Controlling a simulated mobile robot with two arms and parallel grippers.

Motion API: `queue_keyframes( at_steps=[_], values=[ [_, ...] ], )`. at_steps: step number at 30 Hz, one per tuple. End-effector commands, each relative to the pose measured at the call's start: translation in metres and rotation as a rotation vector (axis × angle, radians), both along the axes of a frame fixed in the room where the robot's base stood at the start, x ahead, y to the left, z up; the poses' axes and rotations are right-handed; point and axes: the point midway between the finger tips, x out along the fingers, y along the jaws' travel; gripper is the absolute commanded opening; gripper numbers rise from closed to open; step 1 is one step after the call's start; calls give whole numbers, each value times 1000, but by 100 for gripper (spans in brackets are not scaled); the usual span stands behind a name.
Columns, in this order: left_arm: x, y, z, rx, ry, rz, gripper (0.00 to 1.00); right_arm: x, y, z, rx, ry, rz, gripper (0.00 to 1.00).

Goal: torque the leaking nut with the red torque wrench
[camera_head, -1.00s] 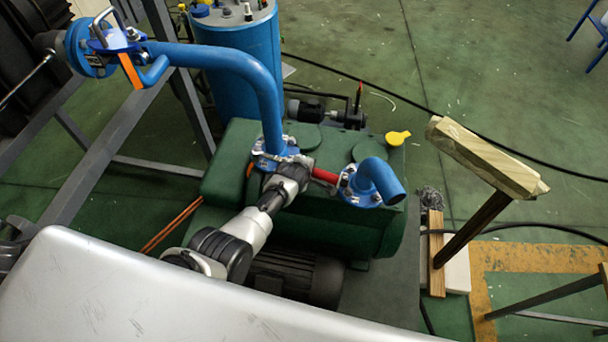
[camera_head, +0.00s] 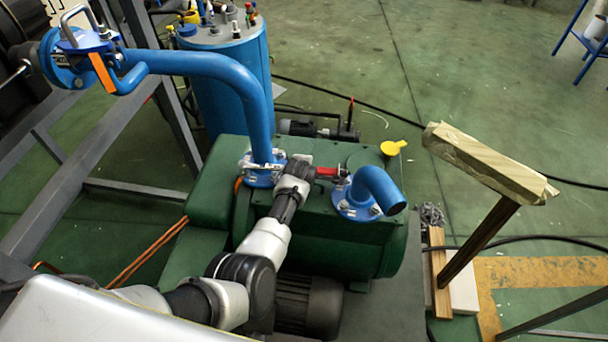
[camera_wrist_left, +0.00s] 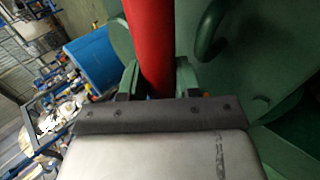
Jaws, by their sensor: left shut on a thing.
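The red torque wrench shows as a red handle (camera_head: 327,171) just right of my left gripper (camera_head: 308,172) in the head view. It lies roughly level above the green pump. In the left wrist view the red handle (camera_wrist_left: 152,40) runs up from between the fingers of my left gripper (camera_wrist_left: 156,82), which is shut on it. The wrench's working end is hard to make out. Left of the gripper is the bolted flange (camera_head: 262,176) of the long blue pipe. Right of it is a second bolted flange (camera_head: 357,205) under a short blue elbow. I cannot tell which nut leaks.
The green pump (camera_head: 330,235) lies under the arm. A blue tank (camera_head: 228,75) stands behind it. A yellow cap (camera_head: 393,147) sits at its back right. A taped wooden post (camera_head: 485,160) stands on the right. Grey frame beams (camera_head: 110,150) are on the left.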

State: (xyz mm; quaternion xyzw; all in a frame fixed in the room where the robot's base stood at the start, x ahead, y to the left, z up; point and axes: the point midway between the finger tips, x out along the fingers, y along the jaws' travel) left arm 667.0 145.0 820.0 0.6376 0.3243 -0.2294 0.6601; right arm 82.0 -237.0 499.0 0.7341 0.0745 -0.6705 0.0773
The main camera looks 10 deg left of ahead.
Motion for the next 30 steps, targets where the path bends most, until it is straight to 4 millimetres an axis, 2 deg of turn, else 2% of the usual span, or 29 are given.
queue_keyframes(
  at_steps=[1,7,21,30],
  values=[
    [3,-8,7,-7,-9,-4,0,0,0,1,0,0,0,43],
    [-1,-8,11,-7,-8,-27,0,0,0,11,0,0,0,43],
    [-26,-10,9,-8,-4,-163,0,-1,0,53,0,1,0,43],
    [-30,-8,5,-9,-7,-192,0,-1,0,58,0,1,0,43]
  ],
)
